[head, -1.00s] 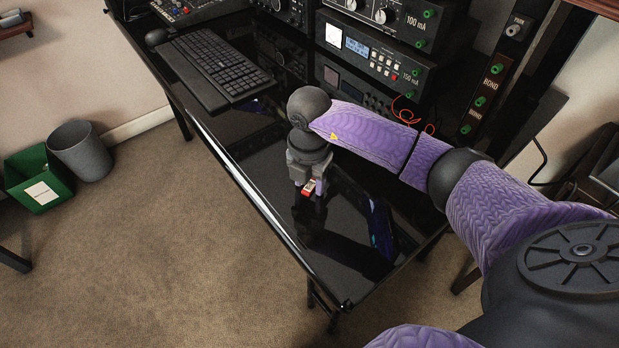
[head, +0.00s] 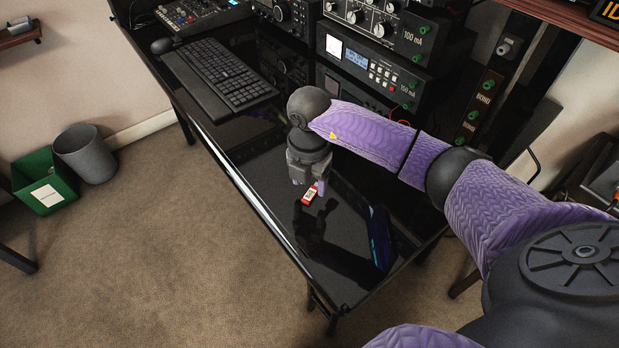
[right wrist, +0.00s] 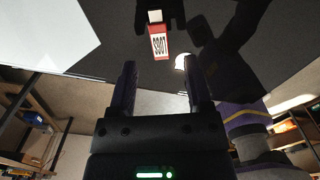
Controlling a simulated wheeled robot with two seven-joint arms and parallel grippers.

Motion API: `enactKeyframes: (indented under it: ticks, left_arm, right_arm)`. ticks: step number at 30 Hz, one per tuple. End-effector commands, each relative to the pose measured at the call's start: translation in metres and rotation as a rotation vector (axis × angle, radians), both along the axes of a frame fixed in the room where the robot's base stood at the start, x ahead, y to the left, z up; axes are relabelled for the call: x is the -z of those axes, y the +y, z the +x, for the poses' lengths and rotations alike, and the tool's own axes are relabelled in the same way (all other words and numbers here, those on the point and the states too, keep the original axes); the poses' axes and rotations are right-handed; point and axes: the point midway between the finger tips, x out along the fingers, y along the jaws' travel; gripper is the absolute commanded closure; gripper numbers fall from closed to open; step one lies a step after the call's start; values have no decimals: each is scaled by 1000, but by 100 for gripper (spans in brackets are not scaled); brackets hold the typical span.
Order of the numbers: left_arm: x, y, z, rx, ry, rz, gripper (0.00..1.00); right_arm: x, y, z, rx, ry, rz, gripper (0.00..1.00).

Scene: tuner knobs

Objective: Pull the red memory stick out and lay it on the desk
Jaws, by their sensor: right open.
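The red memory stick (head: 309,195), with a white label, lies on the glossy black desk (head: 345,275). In the right wrist view the stick (right wrist: 159,45) shows beyond the fingertips, label towards the camera. My right gripper (head: 310,185) is just above the stick, pointing down. In the right wrist view its two fingers (right wrist: 160,66) are apart with nothing between them, and the stick is clear of both. My left gripper is not in view.
A black keyboard (head: 221,76) and a mouse (head: 162,46) are on the desk's far left part. Stacked radio units (head: 365,70) stand along the back. The desk front is clear. A grey bin (head: 86,153) and a green bin (head: 43,182) stand on the floor.

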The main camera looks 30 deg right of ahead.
Motion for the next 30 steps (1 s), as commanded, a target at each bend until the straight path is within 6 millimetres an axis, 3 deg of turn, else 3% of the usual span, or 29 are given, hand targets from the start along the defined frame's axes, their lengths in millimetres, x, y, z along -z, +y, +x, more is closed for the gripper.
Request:
enactKeyframes:
  ticks: [1, 3, 11, 21, 25, 30]
  left_arm:
    - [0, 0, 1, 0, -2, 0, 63]
    - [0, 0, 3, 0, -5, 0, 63]
    - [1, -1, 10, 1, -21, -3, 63]
    - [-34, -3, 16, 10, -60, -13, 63]
    - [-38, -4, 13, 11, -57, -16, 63]
    - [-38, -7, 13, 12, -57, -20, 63]
  right_arm:
    - [0, 0, 0, 0, 0, 0, 24]
    - [0, 0, 0, 0, 0, 0, 10]
    - [0, 0, 0, 0, 0, 0, 10]
    - [-84, 0, 1, 0, -5, -1, 10]
    - [-98, 0, 1, 0, -2, 0, 10]
    - [-100, 0, 0, 0, 0, 1, 10]
